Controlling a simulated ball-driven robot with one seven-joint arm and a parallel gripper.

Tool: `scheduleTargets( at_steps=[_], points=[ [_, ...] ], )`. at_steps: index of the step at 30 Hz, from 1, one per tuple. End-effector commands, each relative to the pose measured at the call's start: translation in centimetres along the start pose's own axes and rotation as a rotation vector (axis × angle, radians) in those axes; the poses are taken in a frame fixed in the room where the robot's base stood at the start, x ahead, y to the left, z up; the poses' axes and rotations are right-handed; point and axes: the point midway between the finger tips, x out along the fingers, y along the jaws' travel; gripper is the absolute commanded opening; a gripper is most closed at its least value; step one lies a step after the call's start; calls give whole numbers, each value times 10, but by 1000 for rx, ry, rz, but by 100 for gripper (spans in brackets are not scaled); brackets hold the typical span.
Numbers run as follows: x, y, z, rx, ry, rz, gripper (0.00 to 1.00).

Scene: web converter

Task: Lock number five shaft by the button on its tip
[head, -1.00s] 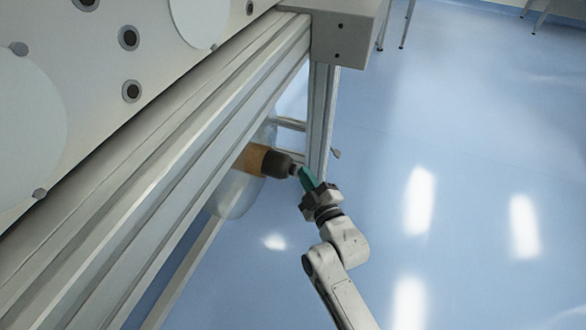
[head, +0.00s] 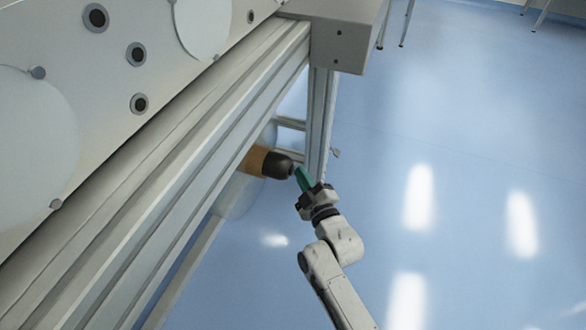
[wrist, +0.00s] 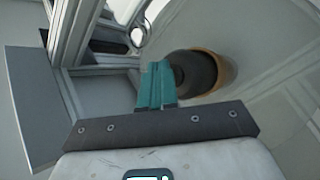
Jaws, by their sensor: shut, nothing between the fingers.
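The shaft (head: 277,164) sticks out below the machine's frame, with a dark rounded end and an orange-brown band (head: 254,160) behind it. In the wrist view its dark end (wrist: 197,72) lies just right of my fingers, with the orange band around it. My gripper (head: 298,173) has green fingers, shut and empty. In the head view the fingertips are at the tip of the shaft, very close to it. In the wrist view the fingers (wrist: 156,75) partly cover the left side of the dark end. The button is hidden, and I cannot tell whether the fingers touch it.
A large translucent disc (head: 237,196) sits behind the shaft. An upright metal post (head: 319,125) stands just beyond my gripper, under the frame's corner (head: 342,40). The long frame rail (head: 180,150) runs along the left. Blue floor to the right is clear.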

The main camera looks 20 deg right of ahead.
Motion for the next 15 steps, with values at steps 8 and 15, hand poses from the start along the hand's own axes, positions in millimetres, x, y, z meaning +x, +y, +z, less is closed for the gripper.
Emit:
scheduleTargets(
  at_steps=[8,15],
  points=[
    [1,0,-1,0,3,0,0],
    [-5,3,3,-1,3,1,0]
  ],
)
